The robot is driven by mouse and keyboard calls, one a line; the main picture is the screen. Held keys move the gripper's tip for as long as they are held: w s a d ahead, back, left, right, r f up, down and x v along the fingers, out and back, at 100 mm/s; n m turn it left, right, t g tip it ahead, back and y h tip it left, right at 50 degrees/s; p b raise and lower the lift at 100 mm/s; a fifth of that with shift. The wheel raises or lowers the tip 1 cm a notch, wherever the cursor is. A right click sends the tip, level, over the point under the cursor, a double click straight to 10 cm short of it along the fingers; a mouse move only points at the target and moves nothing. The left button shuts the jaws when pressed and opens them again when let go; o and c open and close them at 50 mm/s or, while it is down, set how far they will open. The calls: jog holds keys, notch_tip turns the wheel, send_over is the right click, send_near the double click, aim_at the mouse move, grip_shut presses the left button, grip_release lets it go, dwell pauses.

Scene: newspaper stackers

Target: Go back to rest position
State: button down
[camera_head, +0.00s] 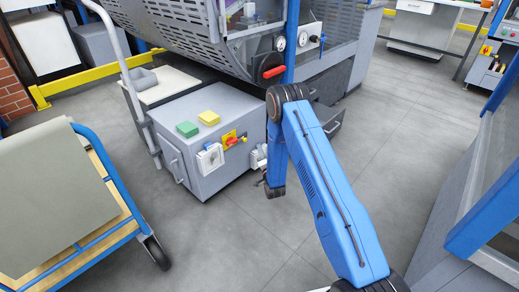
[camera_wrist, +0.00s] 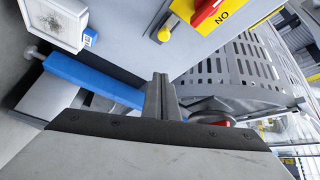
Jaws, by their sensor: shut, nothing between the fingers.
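My gripper shows in the wrist view (camera_wrist: 160,78) with its two grey fingers together and nothing between them. In the head view my blue arm bends down, and its end is near the right side of a grey control cabinet (camera_head: 225,173). The fingers are small and partly hidden there. In the wrist view the cabinet's grey face (camera_wrist: 145,30) fills the upper middle, close beyond the fingers. I cannot tell the exact gap.
The cabinet carries a red switch on a yellow plate (camera_head: 231,137), a white-framed meter (camera_head: 210,158), and green (camera_head: 187,129) and yellow (camera_head: 209,118) blocks. A large grey machine (camera_head: 190,30) stands behind. A blue-framed cart (camera_head: 88,140) is left. Open floor (camera_head: 400,120) lies right.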

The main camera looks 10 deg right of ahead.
dwell(0.3)
notch_tip(320, 180, up, 18)
jog(key=d+n+g, duration=0.2)
jog(key=n+g, duration=0.1)
jog(key=s+d+r+n+g+h, duration=0.1)
jog(key=s+d+r+n+g, duration=0.25)
jog(key=s+r, duration=1)
jog(key=s+d+r+n+g, duration=0.15)
jog(key=s+r, duration=0.25)
jog(key=s, duration=0.7)
jog(key=s+d+r+n+g, duration=0.1)
jog(key=s+r+g, duration=0.3)
jog(key=s, duration=0.6)
jog(key=s+d+n+g, duration=0.1)
jog(key=s+n+g, duration=0.1)
jog(key=s, duration=2.5)
jog(key=shift+d+n+g+h, duration=0.25)
jog(key=shift+n+g+h, duration=0.15)
jog(key=shift+n, duration=0.1)
